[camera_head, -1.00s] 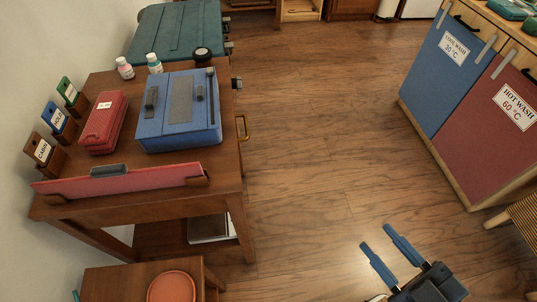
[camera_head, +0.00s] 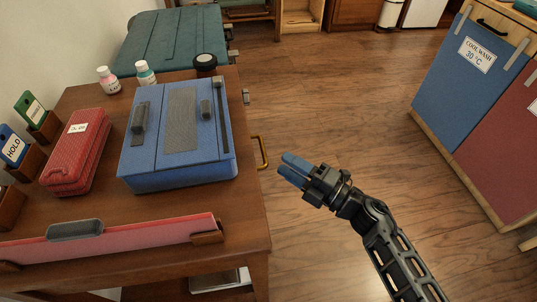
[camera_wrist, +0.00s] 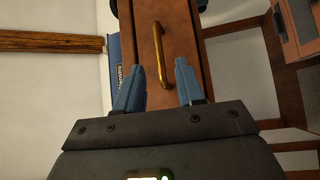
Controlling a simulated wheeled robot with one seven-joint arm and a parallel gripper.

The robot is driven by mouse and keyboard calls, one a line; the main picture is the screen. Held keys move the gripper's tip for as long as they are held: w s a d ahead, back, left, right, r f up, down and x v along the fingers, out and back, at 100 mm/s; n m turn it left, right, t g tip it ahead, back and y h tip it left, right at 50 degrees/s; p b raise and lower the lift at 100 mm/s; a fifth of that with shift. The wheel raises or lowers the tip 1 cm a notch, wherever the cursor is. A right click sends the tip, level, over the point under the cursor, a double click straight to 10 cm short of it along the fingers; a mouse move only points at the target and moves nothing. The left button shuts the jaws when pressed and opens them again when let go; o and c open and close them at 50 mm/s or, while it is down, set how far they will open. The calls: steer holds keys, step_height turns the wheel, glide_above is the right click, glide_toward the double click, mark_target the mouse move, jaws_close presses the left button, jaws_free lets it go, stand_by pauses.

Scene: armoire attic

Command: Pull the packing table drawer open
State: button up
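The packing table (camera_head: 140,212) is a dark brown wooden table at the left of the head view. Its drawer has a brass handle (camera_head: 262,152) on the side facing the open floor. In the wrist view the drawer front (camera_wrist: 182,62) appears as a narrow brown panel, with the brass handle (camera_wrist: 160,55) just ahead of the fingertips. The drawer looks shut. My gripper (camera_head: 288,170) is close to the handle, to its right in the head view.
On the tabletop are a blue case (camera_head: 180,170), a red case (camera_head: 77,152), a red board (camera_head: 125,240), two small bottles and a round black-topped item (camera_head: 205,64). A teal case (camera_head: 170,38) stands behind. The floor (camera_head: 340,90) to the right is clear.

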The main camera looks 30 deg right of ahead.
steer(key=x, duration=0.6)
steer(key=shift+w+r, duration=0.15)
steer(key=shift+w, duration=0.05)
steer(key=shift+a, duration=0.1)
steer(key=shift+c, duration=0.3)
jaws_close()
